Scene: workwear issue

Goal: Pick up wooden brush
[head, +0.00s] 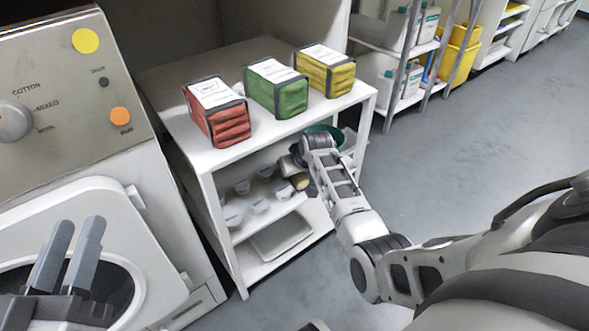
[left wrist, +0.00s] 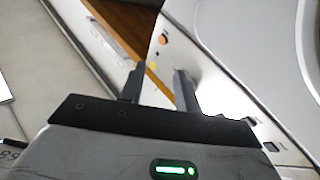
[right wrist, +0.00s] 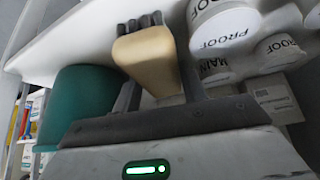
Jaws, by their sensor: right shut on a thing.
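The wooden brush (right wrist: 148,58) shows in the right wrist view as a pale wooden piece between the fingers of my right gripper (right wrist: 160,60). The gripper is shut on it. In the head view, a tan bit of the brush (head: 300,181) shows beside my right gripper (head: 291,168), inside the white shelf unit's opening; the rest is hidden. My left gripper (head: 67,258) is open and empty in front of the washing machine. Its parted fingers (left wrist: 160,88) also show in the left wrist view.
Several white cups marked PROOF (right wrist: 222,25) stand close beside the brush. A green container (right wrist: 85,100) is on the other side. Red (head: 217,111), green (head: 276,88) and yellow (head: 325,70) packs sit on the white shelf unit (head: 185,125). Floor to the right is clear.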

